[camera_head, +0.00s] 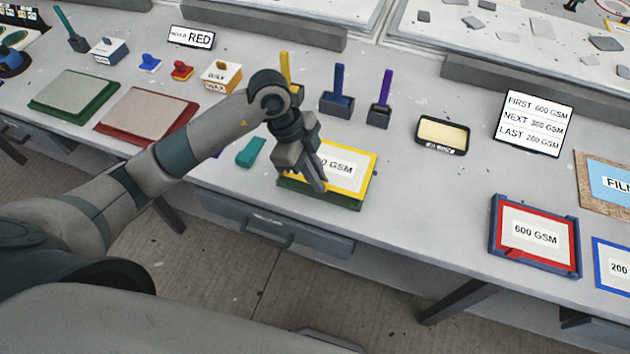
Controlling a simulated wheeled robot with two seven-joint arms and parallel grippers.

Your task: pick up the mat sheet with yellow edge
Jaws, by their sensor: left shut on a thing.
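The mat sheet with yellow edge (366,179) has a white label, partly hidden by my gripper, that ends in "0 GSM". It lies on or just above a green-edged board (318,198) near the table's front edge; I cannot tell if they touch. My left gripper (322,186) reaches down over the sheet's left part and is shut on it. The fingers and wrist hide the sheet's left side. My right gripper is not in view.
A red-and-blue-edged "600 GSM" sheet (535,233) and a blue-edged sheet (612,266) lie to the right. A sign (533,122) lists 600, 300 and 200 GSM. Brushes in holders (338,102) stand behind. A teal block (251,152) is left of the gripper.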

